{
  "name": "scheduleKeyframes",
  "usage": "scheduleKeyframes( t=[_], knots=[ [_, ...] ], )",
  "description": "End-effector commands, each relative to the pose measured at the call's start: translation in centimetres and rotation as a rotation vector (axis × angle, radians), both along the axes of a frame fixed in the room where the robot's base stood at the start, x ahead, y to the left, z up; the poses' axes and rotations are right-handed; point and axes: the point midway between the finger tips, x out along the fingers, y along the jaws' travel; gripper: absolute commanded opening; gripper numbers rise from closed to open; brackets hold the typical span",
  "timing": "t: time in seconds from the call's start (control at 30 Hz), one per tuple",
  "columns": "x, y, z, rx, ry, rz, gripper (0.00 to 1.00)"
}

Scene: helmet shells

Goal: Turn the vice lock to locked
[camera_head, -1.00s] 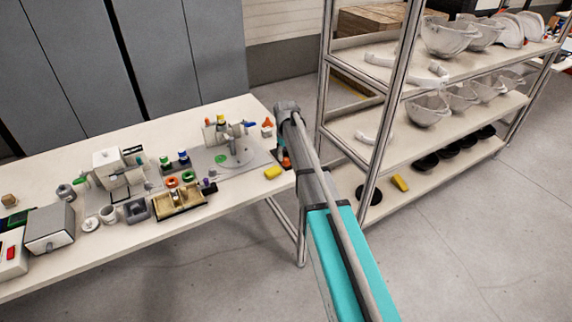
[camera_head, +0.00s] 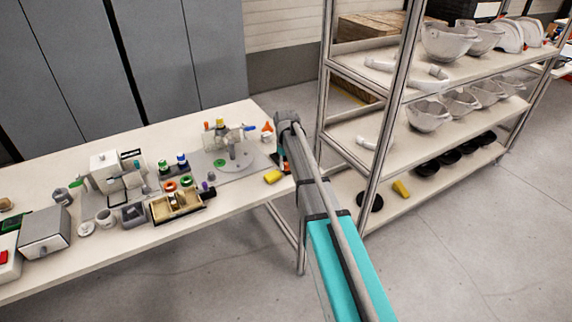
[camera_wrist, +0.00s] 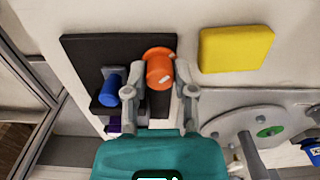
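The wrist view shows a dark plate (camera_wrist: 82,55) carrying an orange round knob (camera_wrist: 160,70) on an orange disc and a blue cylinder (camera_wrist: 112,90) on a grey block. No part is clearly marked as the vice lock; I cannot tell which it is or its setting. My gripper (camera_wrist: 158,92) is open, its two fingers apart. The orange knob shows between and just beyond the fingertips; I cannot tell whether they touch it. In the head view my arm hides the gripper and most of this spot at the table's right end.
A yellow block (camera_wrist: 235,48) lies beside the dark plate. A grey plate with a disc (camera_wrist: 232,128) and a green spot is to the right. In the head view the worktable (camera_head: 110,265) holds several fixtures, and a shelf rack (camera_head: 345,140) with helmet shells stands close right of my arm.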

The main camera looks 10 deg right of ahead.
Motion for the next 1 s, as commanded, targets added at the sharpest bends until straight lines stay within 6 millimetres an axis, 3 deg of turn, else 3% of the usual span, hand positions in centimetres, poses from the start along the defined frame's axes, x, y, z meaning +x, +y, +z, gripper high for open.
scheduleKeyframes(
  t=[0.1, 0.77, 0.8, 0.87, 1.0],
  knots=[
    [-0.02, 0.01, 0.00, 0.000, 0.000, 0.000, 0.00],
    [-0.04, 0.05, -0.01, 0.001, 0.000, -0.082, 0.00],
    [-0.04, 0.05, -0.01, 0.001, 0.000, -0.082, 0.42],
    [-0.04, 0.05, -0.01, 0.001, 0.000, -0.082, 0.49],
    [-0.03, 0.03, -0.01, 0.001, 0.000, -0.082, 0.49]
  ],
)
